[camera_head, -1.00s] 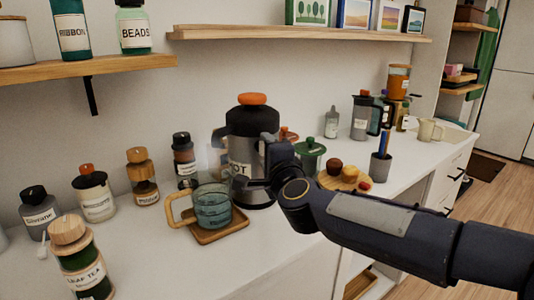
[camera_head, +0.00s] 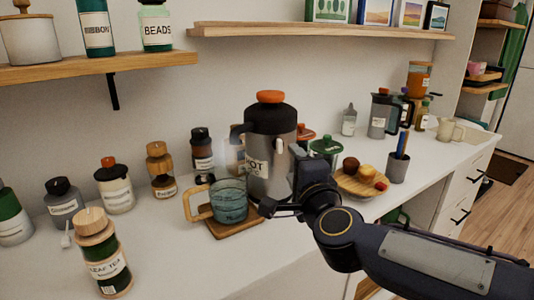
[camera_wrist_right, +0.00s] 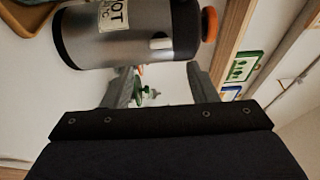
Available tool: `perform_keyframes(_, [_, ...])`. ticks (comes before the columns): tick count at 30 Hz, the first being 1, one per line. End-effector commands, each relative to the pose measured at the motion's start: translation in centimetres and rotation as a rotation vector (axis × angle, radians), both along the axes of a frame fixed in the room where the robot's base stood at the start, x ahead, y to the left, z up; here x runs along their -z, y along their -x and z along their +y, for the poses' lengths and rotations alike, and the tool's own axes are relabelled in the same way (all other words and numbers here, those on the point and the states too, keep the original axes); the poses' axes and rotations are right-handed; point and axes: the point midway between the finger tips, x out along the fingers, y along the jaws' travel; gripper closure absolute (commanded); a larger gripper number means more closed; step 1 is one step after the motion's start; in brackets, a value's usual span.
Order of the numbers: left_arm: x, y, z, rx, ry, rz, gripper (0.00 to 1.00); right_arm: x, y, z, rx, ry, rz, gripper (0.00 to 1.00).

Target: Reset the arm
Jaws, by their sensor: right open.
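My right gripper (camera_head: 283,208) is in front of the counter, its arm coming in from the right in the head view. In the right wrist view its two fingers (camera_wrist_right: 160,88) are spread apart with nothing between them. The grey and black hot-water dispenser (camera_head: 270,160) with an orange top stands upright on the counter just beyond the gripper. It also shows on its side in the right wrist view (camera_wrist_right: 130,35), beyond the fingertips. A glass mug (camera_head: 229,203) with a wooden handle, holding bluish liquid, sits on a wooden tray (camera_head: 236,231) left of the gripper. My left gripper is not in view.
Several jars, including a leaf tea jar (camera_head: 104,258), stand on the left of the counter. A board with pastries (camera_head: 352,186), a pen cup (camera_head: 398,168) and a green-lidded pot (camera_head: 325,152) stand to the right. Shelves (camera_head: 320,34) hang above.

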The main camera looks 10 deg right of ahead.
Motion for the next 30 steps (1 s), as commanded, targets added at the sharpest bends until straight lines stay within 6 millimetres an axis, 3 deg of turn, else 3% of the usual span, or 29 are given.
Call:
perform_keyframes(5, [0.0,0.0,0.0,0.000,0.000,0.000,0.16,0.7,1.4,0.1,-0.083,0.103,0.017,0.47])
perform_keyframes(8, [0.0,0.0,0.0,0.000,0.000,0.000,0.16,2.8,4.2,0.3,-0.220,0.283,0.065,0.47])
perform_keyframes(15, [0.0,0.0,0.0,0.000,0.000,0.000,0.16,13.2,14.4,-0.2,-0.595,0.759,0.323,0.47])
perform_keyframes(21, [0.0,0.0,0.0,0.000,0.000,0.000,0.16,19.0,20.7,-1.5,-0.776,0.940,0.503,0.47])
perform_keyframes(27, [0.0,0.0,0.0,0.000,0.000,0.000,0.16,23.4,26.4,-3.0,-0.923,1.048,0.672,0.47])
perform_keyframes(30, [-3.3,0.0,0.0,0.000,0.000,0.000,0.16,20.0,26.3,-3.0,-0.928,1.049,0.672,0.47])
